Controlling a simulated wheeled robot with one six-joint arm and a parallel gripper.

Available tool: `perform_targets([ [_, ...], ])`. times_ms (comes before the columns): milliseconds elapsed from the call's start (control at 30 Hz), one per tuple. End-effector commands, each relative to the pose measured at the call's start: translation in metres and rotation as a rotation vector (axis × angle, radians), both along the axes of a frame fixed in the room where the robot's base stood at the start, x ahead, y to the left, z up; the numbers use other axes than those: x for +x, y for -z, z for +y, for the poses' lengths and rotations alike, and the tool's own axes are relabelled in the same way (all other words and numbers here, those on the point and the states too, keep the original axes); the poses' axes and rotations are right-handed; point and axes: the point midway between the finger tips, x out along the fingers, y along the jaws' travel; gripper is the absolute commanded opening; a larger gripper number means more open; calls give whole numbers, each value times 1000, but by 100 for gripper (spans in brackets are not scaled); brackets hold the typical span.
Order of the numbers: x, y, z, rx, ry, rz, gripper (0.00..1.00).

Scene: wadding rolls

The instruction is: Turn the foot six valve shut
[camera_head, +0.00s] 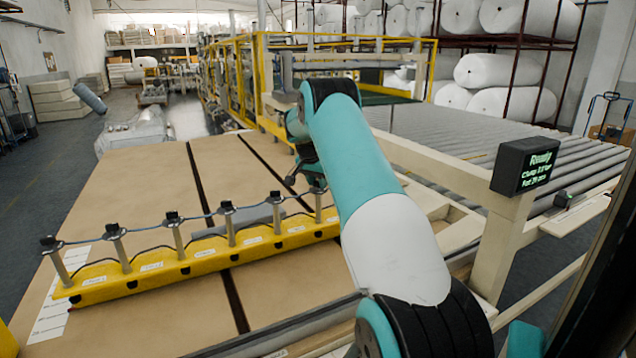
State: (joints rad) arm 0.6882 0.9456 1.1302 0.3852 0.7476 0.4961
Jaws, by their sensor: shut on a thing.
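A yellow bar (205,262) lies across the brown board surface, with several upright grey posts topped by dark valve knobs and joined by a thin blue line. The labels on the bar are too small to read. The rightmost valve (318,203) is at the bar's right end, close beside my teal and white arm. My gripper (316,186) is at the top of this valve and shut on its knob. The arm hides part of the gripper, and the knob's turn angle cannot be told.
A small black display (525,166) reading "Ready" stands on a cream frame at right, beside a roller conveyor (470,150). A yellow machine frame (262,90) stands behind. The board left of the bar's far side is clear.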

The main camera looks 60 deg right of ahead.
Motion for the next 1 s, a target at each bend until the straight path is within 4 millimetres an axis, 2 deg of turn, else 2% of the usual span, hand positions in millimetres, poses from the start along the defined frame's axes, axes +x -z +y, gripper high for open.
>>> perform_targets([
  [500,2,-5,0,0,431,1,9],
  [1000,2,-1,0,0,593,0,9],
])
